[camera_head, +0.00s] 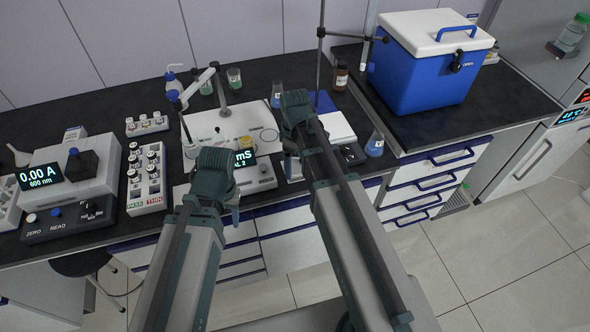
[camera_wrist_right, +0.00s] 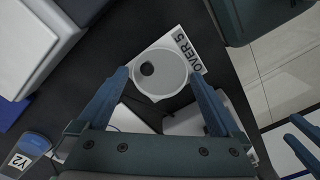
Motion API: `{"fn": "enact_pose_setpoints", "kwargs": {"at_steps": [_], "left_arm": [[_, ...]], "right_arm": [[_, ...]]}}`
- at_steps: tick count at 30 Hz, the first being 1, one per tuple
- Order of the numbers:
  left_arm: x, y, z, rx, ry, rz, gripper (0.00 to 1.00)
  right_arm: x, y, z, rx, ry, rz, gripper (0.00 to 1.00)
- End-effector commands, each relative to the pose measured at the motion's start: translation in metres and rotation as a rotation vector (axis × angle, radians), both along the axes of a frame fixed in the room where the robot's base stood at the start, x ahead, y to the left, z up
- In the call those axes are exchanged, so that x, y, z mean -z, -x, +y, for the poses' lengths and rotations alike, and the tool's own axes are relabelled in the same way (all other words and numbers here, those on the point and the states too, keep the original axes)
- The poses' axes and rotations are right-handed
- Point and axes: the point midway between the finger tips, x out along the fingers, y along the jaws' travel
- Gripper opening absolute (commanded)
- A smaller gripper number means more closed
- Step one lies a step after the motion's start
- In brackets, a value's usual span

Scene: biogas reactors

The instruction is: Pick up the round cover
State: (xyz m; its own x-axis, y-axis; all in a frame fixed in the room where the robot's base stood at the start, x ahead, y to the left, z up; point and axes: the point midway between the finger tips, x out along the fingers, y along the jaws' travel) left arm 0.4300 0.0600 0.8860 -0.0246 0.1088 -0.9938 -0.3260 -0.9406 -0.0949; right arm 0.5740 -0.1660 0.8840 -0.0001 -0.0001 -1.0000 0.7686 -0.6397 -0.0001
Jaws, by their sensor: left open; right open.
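The round cover (camera_wrist_right: 170,82) is a white disc with a dark round spot left of its middle. In the right wrist view it lies on a white plate (camera_wrist_right: 190,49) whose visible lettering reads "OVER 5". My right gripper (camera_wrist_right: 158,75) is open, with one blue finger on either side of the disc; I cannot tell whether they touch it. In the head view my right gripper (camera_head: 290,152) is over the bench front and hides the cover. My left gripper (camera_head: 235,208) is open and empty, in front of the meter with the "mS" display.
A blue cool box (camera_head: 415,70) with a white lid stands at the right. A flask with blue liquid (camera_head: 375,144) stands right of my right gripper. A white stirrer plate (camera_head: 215,125) and tube racks (camera_head: 147,180) are on the left. Drawers (camera_head: 440,170) lie below the bench edge.

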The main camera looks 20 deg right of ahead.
Motion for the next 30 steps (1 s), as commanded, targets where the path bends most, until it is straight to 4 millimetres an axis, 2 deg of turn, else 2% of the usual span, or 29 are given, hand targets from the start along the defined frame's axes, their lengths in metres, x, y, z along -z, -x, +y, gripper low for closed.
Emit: {"fn": "enact_pose_setpoints", "kwargs": {"at_steps": [3, 4, 15, 23, 30], "left_arm": [[-0.001, 0.000, 0.000, 0.000, 0.000, 0.000, 0.50], [-0.001, 0.000, 0.000, 0.000, 0.000, 0.000, 0.50], [-0.001, 0.000, 0.000, 0.000, 0.000, 0.000, 0.50], [-0.002, 0.000, 0.000, 0.000, 0.000, 0.000, 0.50], [-0.018, 0.000, 0.000, 0.000, 0.000, 0.000, 0.50]], "right_arm": [[-0.001, 0.000, 0.000, 0.000, 0.000, 0.000, 1.00], [-0.001, 0.000, 0.000, 0.000, 0.000, 0.000, 0.96], [-0.001, 0.000, 0.000, 0.000, 0.000, 0.000, 0.30], [-0.002, 0.000, 0.000, 0.000, 0.000, 0.000, 0.30], [-0.018, 0.000, 0.000, 0.000, 0.000, 0.000, 0.30]]}}
